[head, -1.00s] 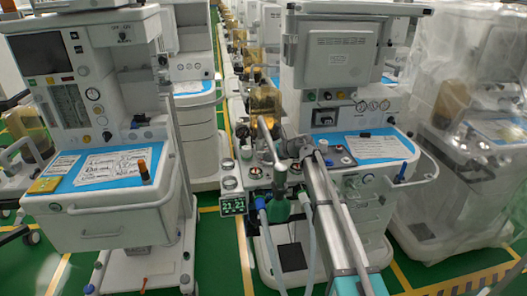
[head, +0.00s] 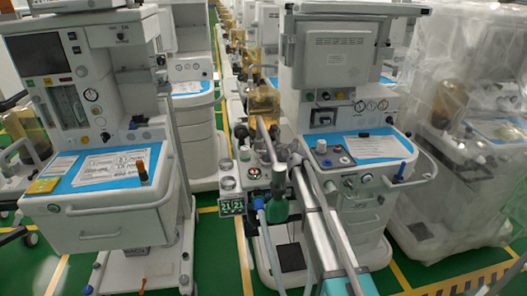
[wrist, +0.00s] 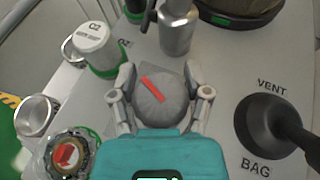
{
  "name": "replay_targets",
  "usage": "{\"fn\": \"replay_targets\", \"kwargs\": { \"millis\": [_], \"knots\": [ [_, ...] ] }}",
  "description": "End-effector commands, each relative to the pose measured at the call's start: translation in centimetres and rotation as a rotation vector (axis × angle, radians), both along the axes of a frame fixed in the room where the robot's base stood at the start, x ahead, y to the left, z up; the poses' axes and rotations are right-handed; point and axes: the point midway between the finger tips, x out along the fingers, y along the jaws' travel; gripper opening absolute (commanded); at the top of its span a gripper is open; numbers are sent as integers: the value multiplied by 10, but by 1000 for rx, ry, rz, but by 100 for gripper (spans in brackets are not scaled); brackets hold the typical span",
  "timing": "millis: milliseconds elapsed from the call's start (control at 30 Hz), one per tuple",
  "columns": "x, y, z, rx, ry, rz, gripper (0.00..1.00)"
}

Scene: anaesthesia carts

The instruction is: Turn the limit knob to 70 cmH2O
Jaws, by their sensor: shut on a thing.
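The limit knob (wrist: 162,104) is a round grey knob with a red line on its top. In the wrist view the line slants from upper left to lower right. My gripper (wrist: 160,98) has its two grey fingers around the knob, one at each side, shut on it. No numbers of a scale can be read around the knob, as the fingers and the teal gripper body cover part of its surroundings. In the head view my arm reaches the middle anaesthesia machine (head: 335,62), and the knob cannot be made out there.
A black lever (wrist: 270,125) marked VENT and BAG stands right of the knob. A metal post (wrist: 177,28) rises just behind it. A white capped port (wrist: 97,46) and a round gauge (wrist: 68,152) are at left.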

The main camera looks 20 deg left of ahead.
Motion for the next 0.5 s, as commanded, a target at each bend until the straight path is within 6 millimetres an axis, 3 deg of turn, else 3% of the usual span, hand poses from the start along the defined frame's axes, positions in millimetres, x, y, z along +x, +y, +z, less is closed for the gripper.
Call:
{"fn": "replay_targets", "kwargs": {
  "millis": [500],
  "knots": [
    [-3,0,-1,-2,6,-100,15]
  ]
}}
